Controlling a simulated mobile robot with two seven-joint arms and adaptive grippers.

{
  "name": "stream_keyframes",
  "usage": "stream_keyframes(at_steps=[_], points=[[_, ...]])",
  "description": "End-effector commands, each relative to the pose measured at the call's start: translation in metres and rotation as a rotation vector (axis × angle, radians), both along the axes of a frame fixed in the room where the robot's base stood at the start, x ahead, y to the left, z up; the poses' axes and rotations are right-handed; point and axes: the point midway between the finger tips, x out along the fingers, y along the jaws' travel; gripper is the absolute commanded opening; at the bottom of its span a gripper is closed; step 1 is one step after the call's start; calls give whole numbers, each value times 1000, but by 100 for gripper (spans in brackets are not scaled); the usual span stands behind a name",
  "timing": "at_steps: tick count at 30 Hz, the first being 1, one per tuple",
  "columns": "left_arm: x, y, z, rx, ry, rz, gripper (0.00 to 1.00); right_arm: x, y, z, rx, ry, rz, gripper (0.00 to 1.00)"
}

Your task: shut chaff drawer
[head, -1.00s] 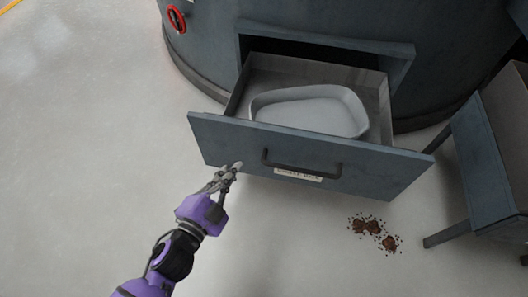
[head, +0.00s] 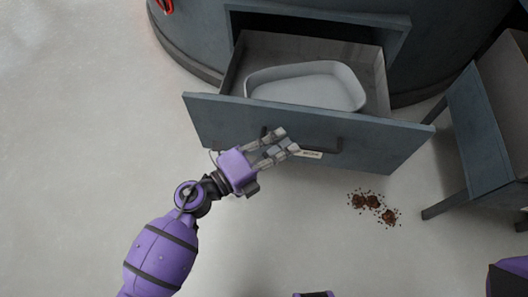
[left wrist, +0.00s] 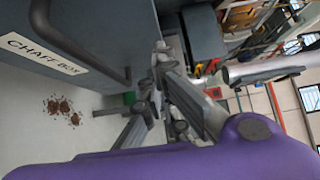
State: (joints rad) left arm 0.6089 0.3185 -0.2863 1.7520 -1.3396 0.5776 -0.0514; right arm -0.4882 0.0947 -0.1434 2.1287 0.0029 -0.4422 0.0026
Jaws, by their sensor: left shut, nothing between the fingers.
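The chaff drawer (head: 215,122) is pulled well out of the dark cylindrical machine, with a pale grey tray (head: 310,92) inside it. Its dark bar handle (head: 328,142) is partly hidden behind my left gripper in the head view. My left gripper (head: 289,142) is shut and empty, in front of the middle of the drawer front. I cannot tell whether it touches the front. In the left wrist view the drawer front (left wrist: 110,35) fills the upper left, with its handle (left wrist: 95,62) and a "CHAFF BOX" label (left wrist: 42,52). My right gripper is not visible.
The machine body (head: 205,30) stands behind the drawer. A grey metal stand (head: 470,130) is at the right, close to the drawer's right end. Brown crumbs (head: 374,206) lie on the floor (head: 70,150) in front. The floor at the left is clear.

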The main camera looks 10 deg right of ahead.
Motion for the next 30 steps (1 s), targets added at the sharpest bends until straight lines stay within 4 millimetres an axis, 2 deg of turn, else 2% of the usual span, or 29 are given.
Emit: stream_keyframes(at_steps=[3,10,26,30], points=[[15,-18,-1,0,-1,1,0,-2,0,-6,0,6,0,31],[41,-24,-2,0,1,2,0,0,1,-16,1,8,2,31],[48,-25,0,0,0,2,0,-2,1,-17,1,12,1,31],[56,-28,0,0,0,2,0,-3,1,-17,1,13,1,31]])
